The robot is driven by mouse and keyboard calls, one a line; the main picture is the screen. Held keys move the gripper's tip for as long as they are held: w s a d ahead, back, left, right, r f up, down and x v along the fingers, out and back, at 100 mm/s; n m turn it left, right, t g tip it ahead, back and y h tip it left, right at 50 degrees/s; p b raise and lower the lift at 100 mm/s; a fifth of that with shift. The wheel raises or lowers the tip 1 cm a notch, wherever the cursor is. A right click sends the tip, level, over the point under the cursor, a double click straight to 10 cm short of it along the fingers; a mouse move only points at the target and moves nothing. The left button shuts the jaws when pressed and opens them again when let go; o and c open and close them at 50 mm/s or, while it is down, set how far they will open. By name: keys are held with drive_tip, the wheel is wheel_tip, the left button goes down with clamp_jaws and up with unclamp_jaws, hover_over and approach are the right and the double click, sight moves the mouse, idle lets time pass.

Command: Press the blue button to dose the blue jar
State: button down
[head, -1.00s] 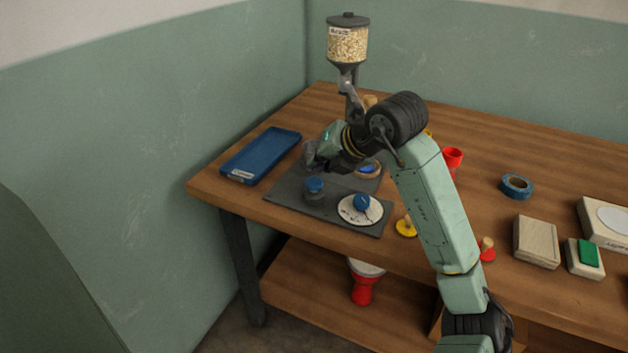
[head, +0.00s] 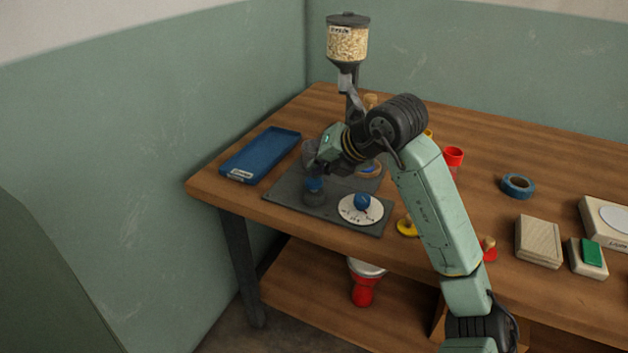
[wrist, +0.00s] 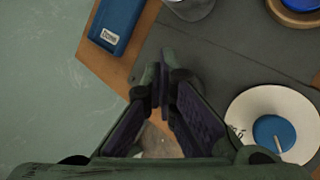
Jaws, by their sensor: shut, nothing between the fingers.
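The blue button (head: 314,186) sits on a dark round base on the grey plate (head: 286,192). My gripper (head: 316,168) is shut and empty, pointing down just above the button; whether it touches is unclear. In the wrist view my shut fingers (wrist: 162,75) hide the button. A round wooden-rimmed thing with blue inside (head: 369,169) is partly behind my arm; it also shows at the wrist view's top right (wrist: 297,14). I cannot tell if it is the blue jar. A white dial with a blue knob (head: 362,203) is right of the button.
A hopper of pale grains (head: 347,45) stands behind my gripper. A blue tray (head: 261,155) lies left of the plate. Blue tape (head: 517,185), a red cup (head: 453,157) and pale boxes (head: 538,242) are to the right. A red-and-white drum (head: 364,284) stands on the lower shelf.

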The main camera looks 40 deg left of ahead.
sight(318, 179)
drive_tip(key=shift+f+b, duration=0.9)
drive_tip(key=shift+f, duration=0.15)
idle(0.7)
drive_tip(key=shift+r, duration=0.2)
drive_tip(key=shift+r+p, duration=0.95)
drive_tip(key=shift+r, duration=0.3)
drive_tip(key=shift+r, duration=0.1)
drive_tip(key=shift+r+p, duration=1.6)
drive_tip(key=shift+r, duration=0.85)
